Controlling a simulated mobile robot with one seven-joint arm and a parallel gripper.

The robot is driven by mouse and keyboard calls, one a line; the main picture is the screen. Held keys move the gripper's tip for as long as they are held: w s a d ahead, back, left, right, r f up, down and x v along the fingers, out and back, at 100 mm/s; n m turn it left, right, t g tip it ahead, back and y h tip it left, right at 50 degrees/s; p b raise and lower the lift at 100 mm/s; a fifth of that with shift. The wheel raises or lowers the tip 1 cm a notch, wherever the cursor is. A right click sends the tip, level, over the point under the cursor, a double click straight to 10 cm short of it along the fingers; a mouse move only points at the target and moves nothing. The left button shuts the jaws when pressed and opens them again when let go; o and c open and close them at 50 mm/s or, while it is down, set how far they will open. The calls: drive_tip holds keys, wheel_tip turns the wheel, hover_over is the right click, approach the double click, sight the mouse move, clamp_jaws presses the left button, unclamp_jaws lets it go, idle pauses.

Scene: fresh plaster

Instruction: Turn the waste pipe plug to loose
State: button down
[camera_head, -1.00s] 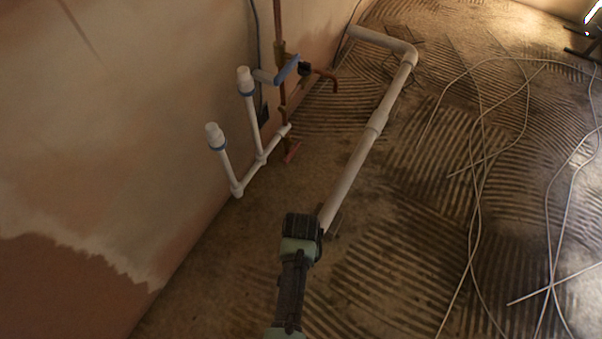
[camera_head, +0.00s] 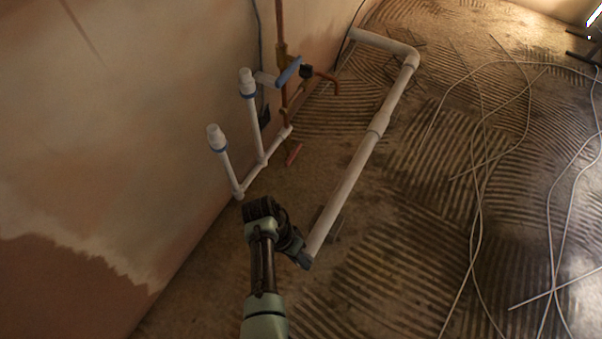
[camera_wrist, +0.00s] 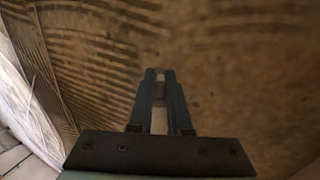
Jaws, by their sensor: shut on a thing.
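The white waste pipe (camera_head: 352,173) runs along the floor from the wall at the back to its near end at my gripper (camera_head: 306,262). My gripper is at that near end, with the wrist to its left. In the wrist view my gripper (camera_wrist: 160,75) has its two dark fingers close together, with a small greyish piece (camera_wrist: 160,90) between them. I take this piece to be the waste pipe plug. Its shape and how far it is turned cannot be told. In the head view the plug is hidden by the fingers.
White upright pipes (camera_head: 255,130) with capped tops stand by the wall at left, near a blue-handled valve (camera_head: 289,70) and copper pipes (camera_head: 326,78). A dark flat bracket (camera_head: 335,228) lies beside the waste pipe. Loose pale cables (camera_head: 480,200) lie on the ribbed floor at right.

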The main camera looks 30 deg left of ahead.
drive_tip(key=h+b, duration=0.1)
drive_tip(key=b, duration=0.1)
drive_tip(key=h+b, duration=0.2)
drive_tip(key=shift+w+a+f+h, duration=0.1)
drive_tip(key=shift+a+f+h, duration=0.1)
drive_tip(key=shift+f+h, duration=0.15)
drive_tip(key=h+b, duration=0.2)
drive_tip(key=b, duration=0.1)
drive_tip(key=shift+r, duration=0.1)
drive_tip(key=shift+r+h+b, duration=0.1)
drive_tip(key=shift+h+b, duration=0.15)
drive_tip(key=shift+b, duration=0.1)
drive_tip(key=c, duration=0.9)
unclamp_jaws()
drive_tip(key=shift+o, duration=0.2)
drive_tip(key=v, duration=0.7)
drive_tip(key=shift+a, duration=0.2)
drive_tip(key=shift+r, duration=0.15)
